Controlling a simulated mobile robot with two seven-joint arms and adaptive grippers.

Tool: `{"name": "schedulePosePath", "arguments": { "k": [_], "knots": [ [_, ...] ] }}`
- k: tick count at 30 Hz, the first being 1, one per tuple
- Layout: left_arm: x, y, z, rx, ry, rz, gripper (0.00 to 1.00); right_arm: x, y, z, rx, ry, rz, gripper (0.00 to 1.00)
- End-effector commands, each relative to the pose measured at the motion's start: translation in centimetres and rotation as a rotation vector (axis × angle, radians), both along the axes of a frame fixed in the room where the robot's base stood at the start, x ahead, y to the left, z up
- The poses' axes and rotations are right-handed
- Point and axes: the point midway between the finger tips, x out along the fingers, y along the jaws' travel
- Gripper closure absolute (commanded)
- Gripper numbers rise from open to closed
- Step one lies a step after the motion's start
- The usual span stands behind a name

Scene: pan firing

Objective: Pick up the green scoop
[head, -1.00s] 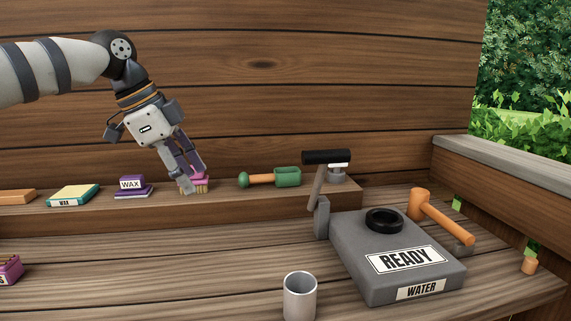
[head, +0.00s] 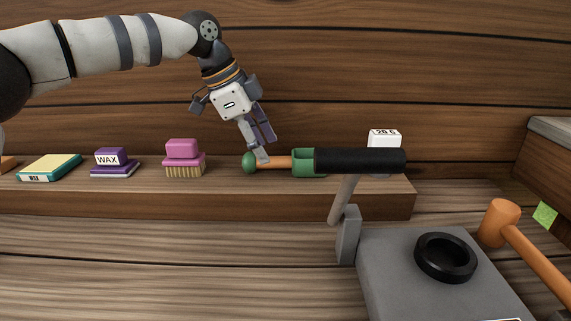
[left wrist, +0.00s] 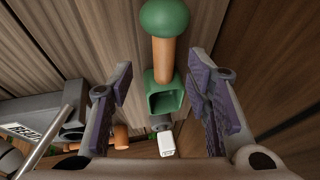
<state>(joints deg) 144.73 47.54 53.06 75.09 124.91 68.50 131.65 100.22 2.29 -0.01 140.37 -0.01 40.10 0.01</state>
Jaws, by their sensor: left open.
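The green scoop (head: 305,164) lies on the wooden ledge, with an orange handle and a round green knob at its left end. The black bar of a lever hides part of its right end. My left gripper (head: 267,150) is open and tilted down, its fingertips at the orange handle near the knob. In the left wrist view the scoop (left wrist: 163,95) shows between the two spread fingers of my left gripper (left wrist: 160,68). No finger is closed on it; I cannot tell whether one touches it. My right gripper is not in view.
The lever with a black bar (head: 360,160) stands in front of the scoop, beside a grey box (head: 400,260). A pink brush (head: 184,160) and a purple WAX block (head: 111,160) sit left on the ledge. A white item (head: 384,138) stands behind the bar. The wooden wall is close behind.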

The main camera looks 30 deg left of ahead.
Motion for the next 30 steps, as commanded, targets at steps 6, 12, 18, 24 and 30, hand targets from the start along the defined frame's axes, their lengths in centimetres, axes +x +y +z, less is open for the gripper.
{"name": "schedulePosePath", "arguments": {
  "k": [6, 12, 18, 24, 30],
  "knots": [
    [1.5, -0.8, -3.9, 0.001, 0.006, 0.000, 0.55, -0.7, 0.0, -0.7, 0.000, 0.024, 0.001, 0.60],
    [1.7, -0.8, -3.8, 0.001, -0.001, -0.001, 0.55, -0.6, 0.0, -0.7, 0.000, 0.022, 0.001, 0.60],
    [1.6, -0.8, -3.8, 0.001, -0.001, -0.001, 1.00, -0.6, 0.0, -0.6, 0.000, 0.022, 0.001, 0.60],
    [1.6, -0.8, -3.8, 0.000, 0.000, 0.000, 1.00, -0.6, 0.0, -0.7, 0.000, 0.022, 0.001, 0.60],
    [1.7, -0.8, -3.1, 0.001, -0.003, 0.000, 1.00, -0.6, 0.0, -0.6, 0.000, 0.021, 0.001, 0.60]
  ]
}}
